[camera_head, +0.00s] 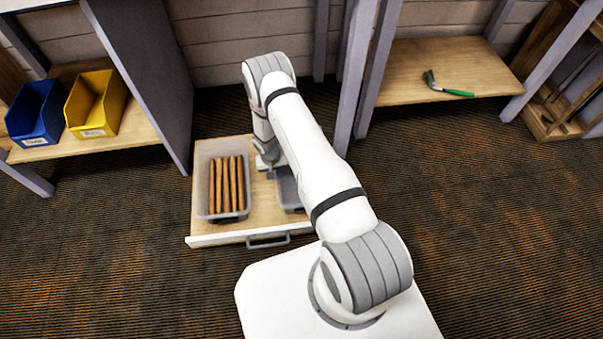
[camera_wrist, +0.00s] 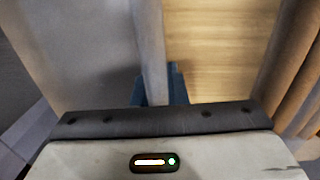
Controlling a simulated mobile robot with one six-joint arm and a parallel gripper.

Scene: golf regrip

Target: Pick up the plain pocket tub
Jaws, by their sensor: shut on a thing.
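A plain grey tub (camera_head: 288,192) is at the right side of the open drawer in the head view, partly hidden behind my arm. Its inside looks empty where it shows. My gripper (camera_head: 268,166) is at its left edge, mostly covered by my own wrist. In the wrist view my gripper (camera_wrist: 158,90) is shut on one wall of the grey tub (camera_wrist: 85,50), with its fingers on either side. I see no label on this tub, and cannot tell whether it is clear of the drawer floor.
A clear tub (camera_head: 202,165) holding several brown grips (camera_head: 228,182) stands to the left in the wooden drawer (camera_head: 215,233). A blue bin (camera_head: 36,112) and a yellow bin (camera_head: 97,105) sit on the left shelf. A green-handled club (camera_head: 450,90) lies on the right shelf (camera_head: 400,70).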

